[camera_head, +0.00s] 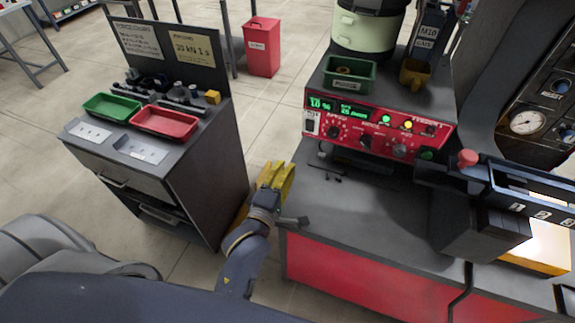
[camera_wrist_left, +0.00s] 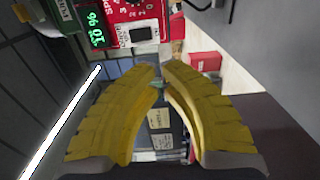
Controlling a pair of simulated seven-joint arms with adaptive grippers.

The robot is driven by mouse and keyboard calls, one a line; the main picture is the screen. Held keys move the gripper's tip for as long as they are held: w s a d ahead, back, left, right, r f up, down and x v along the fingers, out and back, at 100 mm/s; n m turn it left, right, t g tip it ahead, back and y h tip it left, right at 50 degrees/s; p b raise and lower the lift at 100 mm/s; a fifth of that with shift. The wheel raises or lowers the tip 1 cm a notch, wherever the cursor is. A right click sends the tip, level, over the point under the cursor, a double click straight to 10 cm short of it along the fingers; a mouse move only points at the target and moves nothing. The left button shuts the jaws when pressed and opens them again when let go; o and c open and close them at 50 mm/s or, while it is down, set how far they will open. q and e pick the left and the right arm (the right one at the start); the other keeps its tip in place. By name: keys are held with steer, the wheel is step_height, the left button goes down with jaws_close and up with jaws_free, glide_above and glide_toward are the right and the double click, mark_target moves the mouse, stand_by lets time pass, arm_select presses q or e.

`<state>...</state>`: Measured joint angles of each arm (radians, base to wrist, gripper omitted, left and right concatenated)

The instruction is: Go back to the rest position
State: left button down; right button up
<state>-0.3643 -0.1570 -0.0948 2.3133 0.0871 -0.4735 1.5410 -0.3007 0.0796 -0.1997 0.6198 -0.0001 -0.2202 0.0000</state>
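My left gripper (camera_head: 275,178) has yellow fingers and hangs over the gap between the grey cabinet and the red-fronted workbench. In the left wrist view, the fingers (camera_wrist_left: 160,68) curve toward each other, with a narrow gap between their tips. I see nothing held between them; signs and floor show through the gap. My left forearm reaches in from the bottom of the head view. My right gripper is not in view.
The workbench (camera_head: 350,215) carries a red control panel (camera_head: 375,132), a green bin (camera_head: 349,75) and a numbered rack (camera_head: 530,195). The grey cabinet (camera_head: 205,165) holds a green tray (camera_head: 112,107) and a red tray (camera_head: 164,122). A red bin (camera_head: 262,48) stands on open floor behind.

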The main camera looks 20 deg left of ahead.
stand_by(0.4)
